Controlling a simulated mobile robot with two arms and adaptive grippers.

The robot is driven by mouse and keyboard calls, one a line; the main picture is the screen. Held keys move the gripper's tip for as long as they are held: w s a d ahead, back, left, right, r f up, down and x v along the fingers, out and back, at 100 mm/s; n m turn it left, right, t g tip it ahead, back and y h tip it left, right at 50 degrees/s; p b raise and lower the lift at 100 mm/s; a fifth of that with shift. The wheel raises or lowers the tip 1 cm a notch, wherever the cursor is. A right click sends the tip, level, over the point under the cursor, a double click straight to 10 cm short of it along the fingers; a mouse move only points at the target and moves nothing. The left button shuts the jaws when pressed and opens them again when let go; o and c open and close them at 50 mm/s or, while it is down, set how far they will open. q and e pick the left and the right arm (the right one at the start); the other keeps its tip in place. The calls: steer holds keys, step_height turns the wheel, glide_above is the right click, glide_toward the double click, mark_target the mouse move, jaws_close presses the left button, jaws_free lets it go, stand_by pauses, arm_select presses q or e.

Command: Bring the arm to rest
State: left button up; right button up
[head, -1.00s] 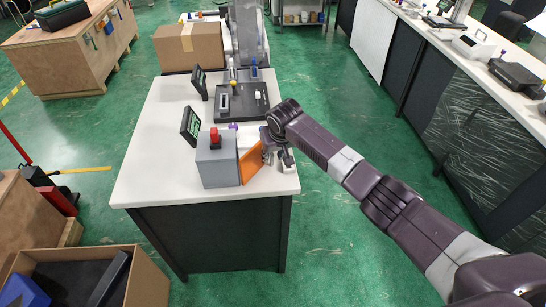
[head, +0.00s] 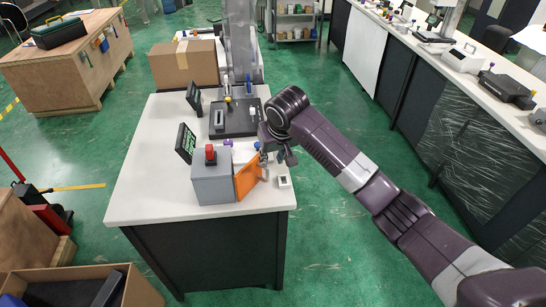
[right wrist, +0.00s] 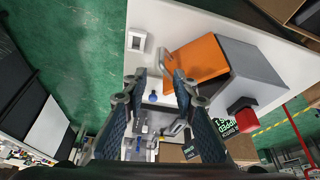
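My right arm reaches in from the lower right in the head view, with its right gripper (head: 277,153) over the right edge of the white table (head: 140,197), beside an orange door panel (head: 249,177). In the right wrist view the right gripper (right wrist: 158,85) has its two fingers spread, with nothing between them. The orange panel (right wrist: 196,62) stands open on a grey box (head: 212,182) with a red button (head: 210,153). The grey box also shows in the right wrist view (right wrist: 250,72). My left gripper is in neither view.
A small white device (head: 284,182) lies on the table right of the panel. Two small screens (head: 186,143) (head: 194,98), a black fixture base (head: 236,118) and a cardboard box (head: 184,65) are farther back. A long counter (head: 480,85) runs along the right, with green floor between.

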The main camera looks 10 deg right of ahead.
steer(key=shift+s+r, duration=0.2)
steer(key=shift+r, duration=0.2)
